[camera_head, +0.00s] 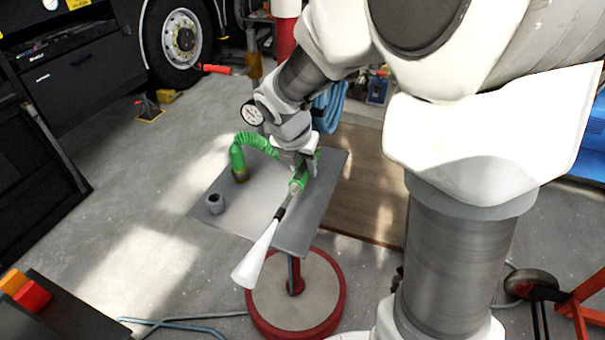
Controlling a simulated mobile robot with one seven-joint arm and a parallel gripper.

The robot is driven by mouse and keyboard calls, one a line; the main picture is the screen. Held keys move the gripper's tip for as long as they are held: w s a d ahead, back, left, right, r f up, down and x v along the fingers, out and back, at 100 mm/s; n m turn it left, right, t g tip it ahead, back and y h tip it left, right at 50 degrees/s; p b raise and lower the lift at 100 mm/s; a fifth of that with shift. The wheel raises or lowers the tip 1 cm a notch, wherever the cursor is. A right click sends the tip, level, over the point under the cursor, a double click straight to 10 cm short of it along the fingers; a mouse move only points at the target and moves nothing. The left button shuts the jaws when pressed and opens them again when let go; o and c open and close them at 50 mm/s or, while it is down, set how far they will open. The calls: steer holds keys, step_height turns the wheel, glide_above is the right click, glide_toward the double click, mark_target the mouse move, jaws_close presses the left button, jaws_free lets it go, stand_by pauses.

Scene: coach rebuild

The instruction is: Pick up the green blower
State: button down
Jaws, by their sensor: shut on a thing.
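The green blower (299,180) has a green body and a long white cone nozzle that points down toward the front left. My gripper (298,168) is shut on its green body, above the right part of a small grey table (253,200). The nozzle reaches out past the table's front edge. My gripper and wrist partly hide the body. I cannot tell whether the blower touches the tabletop.
A green coiled hose (256,140) and a green bottle-like piece (238,160) are at the table's back left. The table's round red-rimmed base (340,318) is below. Grey floor lies open at left.

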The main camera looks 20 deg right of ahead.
steer(key=s+d+r+p, duration=0.1)
steer(key=s+d+r, duration=0.5)
steer(key=s, duration=0.3)
steer(key=shift+s+d+r, duration=0.15)
steer(key=shift+d+r, duration=0.25)
steer(key=shift+d, duration=0.2)
steer(key=c, duration=1.2)
jaws_free()
jaws_close()
